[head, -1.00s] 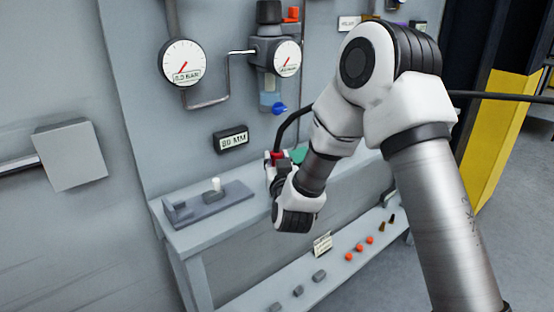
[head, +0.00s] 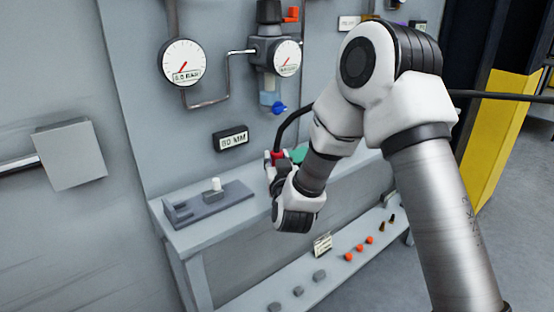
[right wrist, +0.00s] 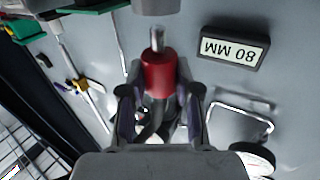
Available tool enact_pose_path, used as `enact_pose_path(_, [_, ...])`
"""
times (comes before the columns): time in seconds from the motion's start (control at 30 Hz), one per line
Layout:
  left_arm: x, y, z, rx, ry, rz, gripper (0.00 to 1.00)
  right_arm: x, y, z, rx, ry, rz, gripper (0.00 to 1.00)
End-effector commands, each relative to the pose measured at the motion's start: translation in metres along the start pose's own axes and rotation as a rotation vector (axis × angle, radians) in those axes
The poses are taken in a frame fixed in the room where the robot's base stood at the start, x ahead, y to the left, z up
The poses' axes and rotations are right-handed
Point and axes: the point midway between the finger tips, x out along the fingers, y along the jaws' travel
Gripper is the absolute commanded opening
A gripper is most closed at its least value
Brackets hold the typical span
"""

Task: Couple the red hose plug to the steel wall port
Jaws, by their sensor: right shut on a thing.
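The red hose plug (right wrist: 158,75) is between the two fingers of my right gripper (right wrist: 160,95), which is shut on it. A short steel tip (right wrist: 157,39) sticks out of the plug, pointing up in the right wrist view. Beyond the tip, a grey cylinder (right wrist: 156,6) is cut off by the top edge. It may be the steel wall port, and a small gap shows between them. In the head view, the red plug (head: 278,155) is partly hidden by my right gripper (head: 273,165), close to the wall above the bench. My left gripper is not in view.
A black hose (head: 292,121) arches beside my right wrist. An 80 MM sign (head: 231,138), gauges (head: 187,62) and a regulator (head: 269,48) are on the wall. A grey fixture (head: 207,207) stands on the bench (head: 190,238). A lower shelf (head: 335,268) holds small parts.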

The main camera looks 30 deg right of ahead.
Motion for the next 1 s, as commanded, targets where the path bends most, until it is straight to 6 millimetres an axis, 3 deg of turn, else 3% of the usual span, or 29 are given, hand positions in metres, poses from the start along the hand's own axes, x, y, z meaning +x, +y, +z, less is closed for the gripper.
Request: enact_pose_path(1.0, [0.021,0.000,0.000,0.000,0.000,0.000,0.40,0.000,0.000,0.026,0.000,0.000,0.000,0.00])
